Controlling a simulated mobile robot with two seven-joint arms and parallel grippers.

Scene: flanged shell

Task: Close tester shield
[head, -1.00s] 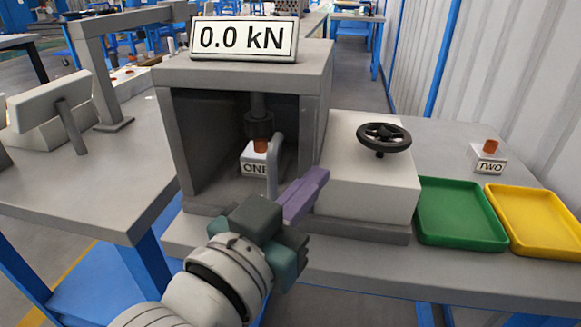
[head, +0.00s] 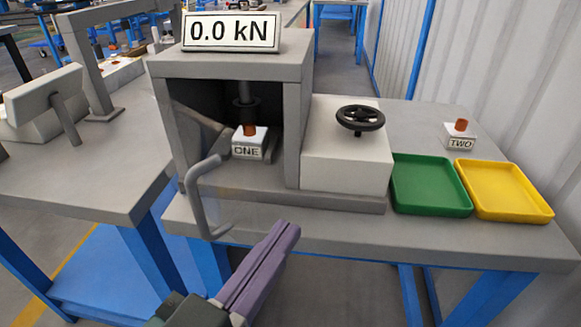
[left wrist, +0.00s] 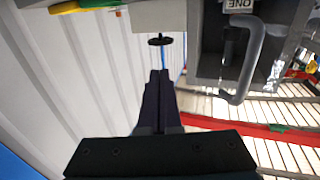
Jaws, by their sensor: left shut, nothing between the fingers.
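The tester (head: 300,68) is a grey box frame, open at the front, with a plunger (head: 246,90) above a white block marked ONE (head: 248,150). The shield's grey bar handle (head: 198,200) juts out at the front left of the opening. I cannot make out a clear shield panel. The handle also shows at the upper right of the left wrist view (left wrist: 250,60). My left gripper (head: 288,228) has purple fingers, shut and empty, in front of the bench and right of the handle, apart from it. My right gripper is not in view.
A white housing with a black handwheel (head: 360,120) stands right of the opening. A green tray (head: 430,187), a yellow tray (head: 505,192) and a block marked TWO (head: 459,138) are farther right. The sign (head: 231,32) reads 0.0 kN. The bench front edge is clear.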

